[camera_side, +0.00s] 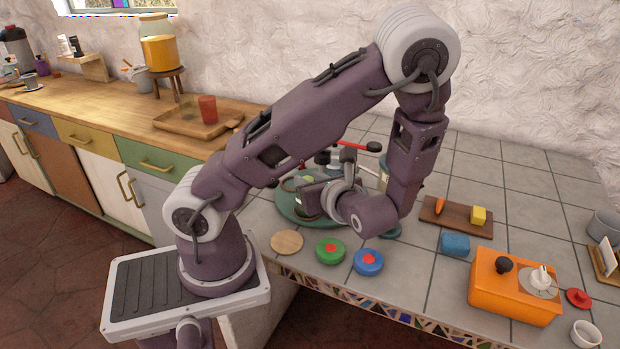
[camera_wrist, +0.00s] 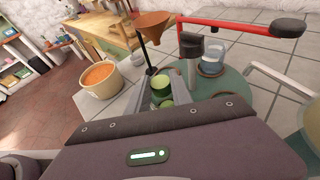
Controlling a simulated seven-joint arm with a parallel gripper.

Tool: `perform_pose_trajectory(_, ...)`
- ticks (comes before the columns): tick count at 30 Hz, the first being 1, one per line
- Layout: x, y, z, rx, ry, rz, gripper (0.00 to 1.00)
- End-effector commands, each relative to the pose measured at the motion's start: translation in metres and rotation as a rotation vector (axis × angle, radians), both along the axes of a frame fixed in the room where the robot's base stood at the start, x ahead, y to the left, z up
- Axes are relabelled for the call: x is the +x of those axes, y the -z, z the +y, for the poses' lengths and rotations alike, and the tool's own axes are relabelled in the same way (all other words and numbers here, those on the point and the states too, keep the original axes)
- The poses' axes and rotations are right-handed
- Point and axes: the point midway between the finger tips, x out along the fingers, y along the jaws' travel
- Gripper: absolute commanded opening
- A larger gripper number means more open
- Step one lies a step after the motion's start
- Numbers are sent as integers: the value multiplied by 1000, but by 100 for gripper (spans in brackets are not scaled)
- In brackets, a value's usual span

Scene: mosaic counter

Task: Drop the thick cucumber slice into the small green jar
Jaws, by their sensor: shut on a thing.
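My gripper (camera_side: 306,190) is low over the round green mat (camera_side: 290,208), and in the wrist view its fingers (camera_wrist: 160,88) close around a small green piece. I take this piece to be the thick cucumber slice (camera_wrist: 161,84), dark green on its side. A paler green round shape (camera_wrist: 165,104) shows right beside it between the fingers; I cannot tell whether it is part of the slice or of the small green jar. In the side view a yellow-green bit (camera_side: 308,180) shows at the gripper. My wrist hides much of the mat there.
A red-handled press (camera_wrist: 240,27) and a glass jar (camera_wrist: 212,65) stand close by. An orange funnel (camera_wrist: 152,24) on a black stand and a bowl of orange stuff (camera_wrist: 100,78) are near. Green (camera_side: 330,250) and blue (camera_side: 368,262) round pieces lie in front.

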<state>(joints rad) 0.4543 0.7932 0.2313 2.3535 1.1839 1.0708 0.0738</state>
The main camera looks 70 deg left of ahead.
Motion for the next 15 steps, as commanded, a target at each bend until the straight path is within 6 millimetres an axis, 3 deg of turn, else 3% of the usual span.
perform_pose_trajectory(15, 0, 3, 0, 0, 0, 1, 0)
